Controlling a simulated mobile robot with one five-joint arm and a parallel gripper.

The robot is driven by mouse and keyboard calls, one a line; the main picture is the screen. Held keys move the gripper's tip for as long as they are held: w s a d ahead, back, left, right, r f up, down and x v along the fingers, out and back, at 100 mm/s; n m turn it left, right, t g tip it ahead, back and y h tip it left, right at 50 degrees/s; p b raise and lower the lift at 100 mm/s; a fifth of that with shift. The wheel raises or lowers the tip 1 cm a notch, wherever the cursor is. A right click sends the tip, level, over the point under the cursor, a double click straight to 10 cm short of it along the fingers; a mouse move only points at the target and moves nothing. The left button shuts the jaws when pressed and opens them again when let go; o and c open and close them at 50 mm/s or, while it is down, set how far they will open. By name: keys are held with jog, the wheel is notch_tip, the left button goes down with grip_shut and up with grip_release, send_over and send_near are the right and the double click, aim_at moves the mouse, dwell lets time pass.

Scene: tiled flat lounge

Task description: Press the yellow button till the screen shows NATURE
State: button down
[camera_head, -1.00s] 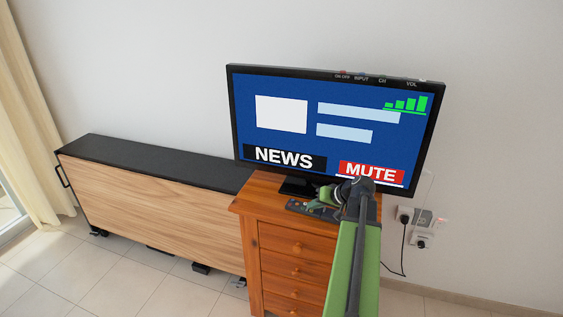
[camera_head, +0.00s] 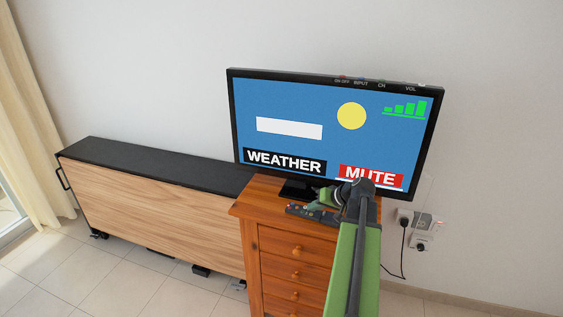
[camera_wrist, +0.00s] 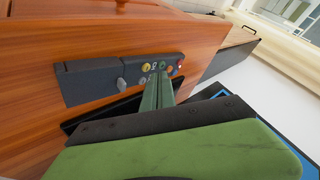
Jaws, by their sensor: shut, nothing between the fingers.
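The TV screen (camera_head: 300,105) shows WEATHER at lower left, a red MUTE label and green volume bars. A dark remote (camera_head: 297,209) lies on the wooden chest in front of the TV; it also shows in the wrist view (camera_wrist: 92,83). The yellow button (camera_wrist: 146,67) is among small coloured buttons on the remote. My gripper (camera_head: 317,206) is shut and empty at the remote. In the wrist view its fingertips (camera_wrist: 158,78) are beside the yellow button in the picture and hide part of the button area. I cannot tell whether they touch a button.
The wooden chest of drawers (camera_head: 294,247) carries the TV and remote. A long low cabinet (camera_head: 150,204) with a black top stands to the left. Plugs and a wall socket (camera_head: 405,217) are at the right. Tiled floor (camera_head: 145,290) is open at lower left.

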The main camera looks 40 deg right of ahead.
notch_tip(320, 180, up, 6)
jog(key=p, duration=0.5)
jog(key=shift+p, duration=0.4)
dwell(0.4)
